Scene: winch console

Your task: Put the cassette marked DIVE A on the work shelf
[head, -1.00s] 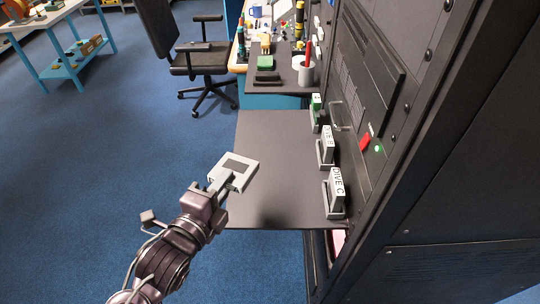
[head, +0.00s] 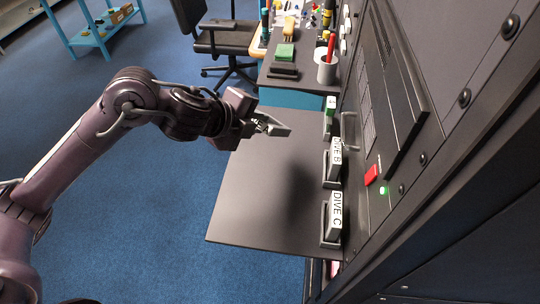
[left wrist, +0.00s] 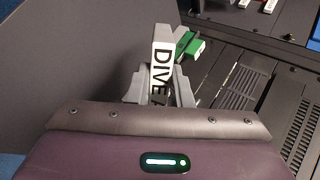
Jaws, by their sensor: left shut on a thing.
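My left gripper (head: 262,126) is shut on a grey cassette (head: 274,130), held over the far part of the dark grey shelf (head: 250,205). In the left wrist view the held cassette (left wrist: 162,48) stands between the fingers with its white label reading DIVE. Cassettes marked DIVE B (head: 335,158) and DIVE C (head: 335,215) stand in holders along the shelf's right side. A green cassette (head: 330,106) stands beyond them. My right gripper is not in view.
The console panel (head: 385,130) rises along the shelf's right side, with a red switch (head: 371,174) and a lit green lamp (head: 383,190). The shelf's middle is bare.

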